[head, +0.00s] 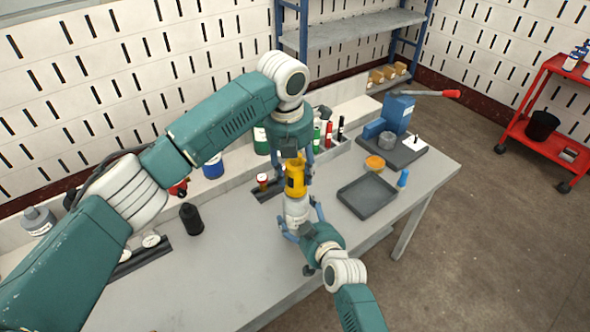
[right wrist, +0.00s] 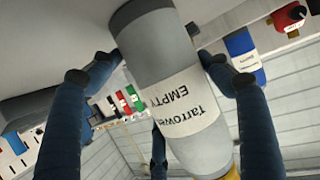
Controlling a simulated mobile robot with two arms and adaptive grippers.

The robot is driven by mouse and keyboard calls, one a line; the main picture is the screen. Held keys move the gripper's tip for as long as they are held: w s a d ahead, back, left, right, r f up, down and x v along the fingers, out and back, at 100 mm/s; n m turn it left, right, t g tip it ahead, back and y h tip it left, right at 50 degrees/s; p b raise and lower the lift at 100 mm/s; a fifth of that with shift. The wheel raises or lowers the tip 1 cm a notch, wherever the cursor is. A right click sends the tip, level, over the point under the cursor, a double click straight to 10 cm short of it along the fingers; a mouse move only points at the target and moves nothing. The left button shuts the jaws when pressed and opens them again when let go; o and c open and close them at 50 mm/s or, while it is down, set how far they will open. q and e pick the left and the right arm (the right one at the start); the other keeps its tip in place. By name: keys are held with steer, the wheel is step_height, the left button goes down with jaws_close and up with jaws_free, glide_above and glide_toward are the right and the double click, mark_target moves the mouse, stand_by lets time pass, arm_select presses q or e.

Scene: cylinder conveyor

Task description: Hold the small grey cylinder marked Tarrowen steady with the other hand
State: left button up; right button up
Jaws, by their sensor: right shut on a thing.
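The small grey cylinder (head: 297,212) stands upright above the workbench's front part, with a yellow top (head: 295,178). In the right wrist view the cylinder (right wrist: 165,65) fills the middle, and its white label reads Tarrowen and EMPTY, upside down. My right gripper (head: 302,220) is shut on the cylinder's body, fingers on both sides. My left gripper (head: 295,160) points down from above at the yellow top, with its fingers beside it. I cannot tell whether they touch it. Whether the cylinder's base rests on the bench is hidden by my right gripper.
A black cylinder (head: 191,219) stands to the left. A red cart (head: 548,110) is far right. The bench's front left is clear.

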arm_select(q)
steer(key=shift+d, duration=0.1)
steer(key=c, duration=0.5)
steer(key=n, duration=0.6)
steer(key=shift+w+y, duration=0.15)
steer(key=shift+y, duration=0.25)
steer(key=shift+r, duration=0.1)
steer(key=n+y, duration=0.1)
steer(key=n, duration=0.5)
steer(key=o, duration=1.3)
steer(key=shift+o, duration=0.2)
